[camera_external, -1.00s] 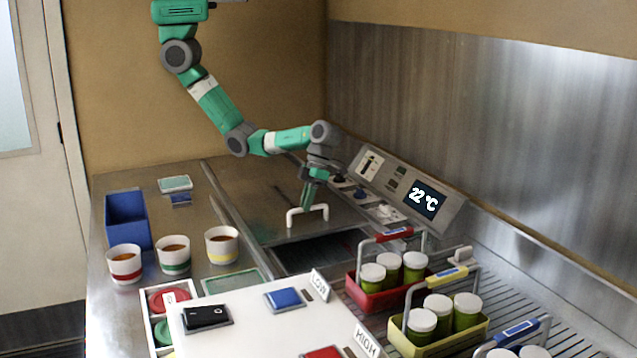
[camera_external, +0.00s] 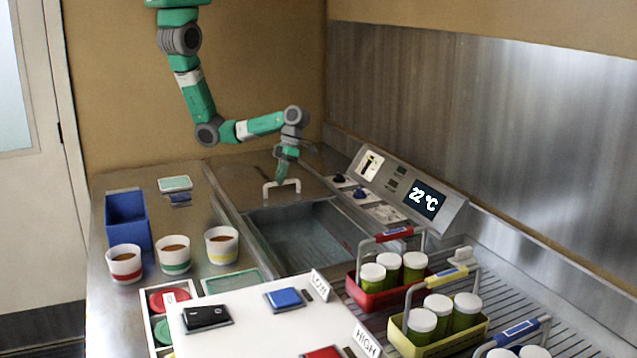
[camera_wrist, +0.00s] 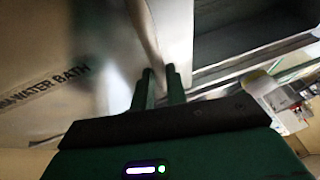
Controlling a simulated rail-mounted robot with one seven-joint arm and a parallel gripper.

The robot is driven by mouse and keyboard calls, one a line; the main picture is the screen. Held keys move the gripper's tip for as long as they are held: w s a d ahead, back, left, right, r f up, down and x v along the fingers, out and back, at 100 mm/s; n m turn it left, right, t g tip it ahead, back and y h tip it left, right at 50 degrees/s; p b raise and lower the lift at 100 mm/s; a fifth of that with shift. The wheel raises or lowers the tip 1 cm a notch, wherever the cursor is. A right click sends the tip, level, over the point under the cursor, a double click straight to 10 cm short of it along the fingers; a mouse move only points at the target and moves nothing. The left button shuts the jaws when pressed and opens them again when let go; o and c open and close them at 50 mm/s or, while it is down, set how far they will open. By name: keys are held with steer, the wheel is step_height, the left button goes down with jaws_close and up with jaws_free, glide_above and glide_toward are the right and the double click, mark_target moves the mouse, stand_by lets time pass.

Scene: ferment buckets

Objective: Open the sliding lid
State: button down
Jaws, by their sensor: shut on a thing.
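The sliding lid (camera_external: 252,181) is a flat steel plate with a white bar handle (camera_external: 281,186) standing on it near its front edge. My gripper (camera_external: 281,180) is shut on the handle from above. In the wrist view, my gripper's two fingers (camera_wrist: 159,85) close on the pale handle bar (camera_wrist: 148,35), and the lid beside it reads "WATER BATH" (camera_wrist: 45,88). The lid is slid back toward the far wall. The bath opening (camera_external: 300,238) in front of it is uncovered and shows a dark basin inside.
A control panel (camera_external: 405,200) reading 22 °C stands to the right of the bath. Three cups (camera_external: 174,256) and a blue bin (camera_external: 126,220) stand to the left. A white board (camera_external: 260,330) and jar carriers, one red (camera_external: 385,297), one yellow (camera_external: 440,340), are nearer the camera.

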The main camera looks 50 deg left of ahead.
steer(key=shift+w+a, duration=0.15)
steer(key=shift+a, duration=0.3)
steer(key=c, duration=1.4)
jaws_free()
steer(key=v, duration=0.7)
steer(key=shift+w+r, duration=0.15)
steer(key=shift+r, duration=0.25)
